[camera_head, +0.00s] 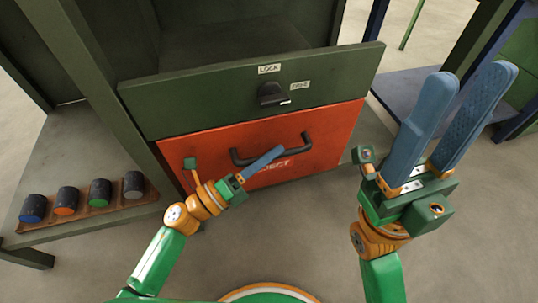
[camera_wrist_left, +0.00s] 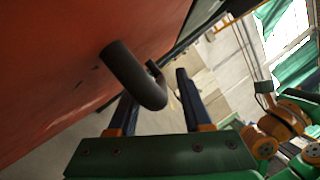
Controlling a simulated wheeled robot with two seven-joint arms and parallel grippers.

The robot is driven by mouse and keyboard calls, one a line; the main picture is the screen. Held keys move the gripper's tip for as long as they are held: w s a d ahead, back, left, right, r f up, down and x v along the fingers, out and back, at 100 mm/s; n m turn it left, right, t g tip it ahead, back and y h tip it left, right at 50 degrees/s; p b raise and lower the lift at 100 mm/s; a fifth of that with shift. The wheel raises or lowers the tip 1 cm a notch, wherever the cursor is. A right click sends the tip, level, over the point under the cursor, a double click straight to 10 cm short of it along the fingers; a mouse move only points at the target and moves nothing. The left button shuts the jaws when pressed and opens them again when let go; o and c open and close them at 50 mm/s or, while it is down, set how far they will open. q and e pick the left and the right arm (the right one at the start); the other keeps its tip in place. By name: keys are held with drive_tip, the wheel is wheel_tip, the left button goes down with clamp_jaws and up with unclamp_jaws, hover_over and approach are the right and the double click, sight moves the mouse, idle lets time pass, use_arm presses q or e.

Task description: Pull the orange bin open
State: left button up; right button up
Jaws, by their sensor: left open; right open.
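The orange bin (camera_head: 330,135) has a front marked with a partly hidden label ending in "JECT". It sits below a green panel, and its front looks roughly flush with it. Its dark handle (camera_head: 270,150) is a horizontal bar. My left gripper (camera_head: 280,150) is at the handle, one finger overlapping it in the head view. In the left wrist view, the handle's bent end (camera_wrist_left: 140,80) lies between the open fingers (camera_wrist_left: 155,90); I cannot tell whether they touch it. My right gripper (camera_head: 465,80) is open and empty, right of the bin.
The green panel (camera_head: 210,100) carries a black knob (camera_head: 271,94) between LOCK and FREE labels. A blue table (camera_head: 415,95) is at the right. The floor before the bin is clear apart from my arms.

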use_arm(q)
clamp_jaws()
idle(1.4)
